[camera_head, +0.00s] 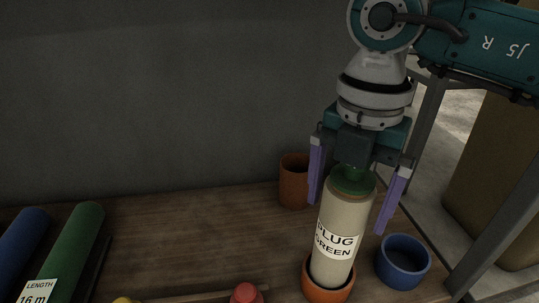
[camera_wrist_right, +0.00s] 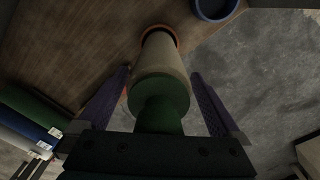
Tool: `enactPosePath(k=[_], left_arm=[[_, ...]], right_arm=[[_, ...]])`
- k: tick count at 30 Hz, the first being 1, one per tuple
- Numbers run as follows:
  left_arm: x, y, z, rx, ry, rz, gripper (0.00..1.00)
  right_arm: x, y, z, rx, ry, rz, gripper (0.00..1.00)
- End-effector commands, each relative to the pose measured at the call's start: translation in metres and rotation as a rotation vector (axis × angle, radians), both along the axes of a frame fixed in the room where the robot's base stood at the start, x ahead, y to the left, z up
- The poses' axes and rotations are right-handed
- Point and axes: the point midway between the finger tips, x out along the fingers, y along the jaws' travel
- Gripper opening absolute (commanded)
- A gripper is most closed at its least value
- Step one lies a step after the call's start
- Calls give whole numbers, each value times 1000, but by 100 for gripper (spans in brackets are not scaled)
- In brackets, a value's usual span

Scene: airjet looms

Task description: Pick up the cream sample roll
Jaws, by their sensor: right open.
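The cream sample roll (camera_head: 340,225) stands nearly upright in an orange-brown cup (camera_head: 328,287) on the wooden bench. It has a green plug on top and a label reading "PLUG GREEN". My right gripper (camera_head: 353,205) is above it, with its two purple fingers open on either side of the roll's upper part. In the right wrist view the cream roll (camera_wrist_right: 158,60) runs away between the open fingers, its green plug nearest the palm. Gaps show between the fingers and the roll. My left gripper is out of view.
A blue cup (camera_head: 403,262) stands to the right of the roll and a brown cup (camera_head: 294,181) behind it. Green (camera_head: 72,250) and blue (camera_head: 20,240) rolls lie at the left. A red knob-like thing (camera_head: 246,293) is at the front. The middle bench is clear.

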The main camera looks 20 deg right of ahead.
Motion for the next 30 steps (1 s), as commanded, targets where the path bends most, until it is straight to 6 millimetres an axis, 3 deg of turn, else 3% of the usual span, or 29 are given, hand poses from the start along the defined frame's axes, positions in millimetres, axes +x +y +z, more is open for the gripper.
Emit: enactPosePath(k=[6,30], left_arm=[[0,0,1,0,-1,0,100],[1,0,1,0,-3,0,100]], right_arm=[[0,0,1,0,-1,0,98],[0,0,1,-1,-1,0,8]])
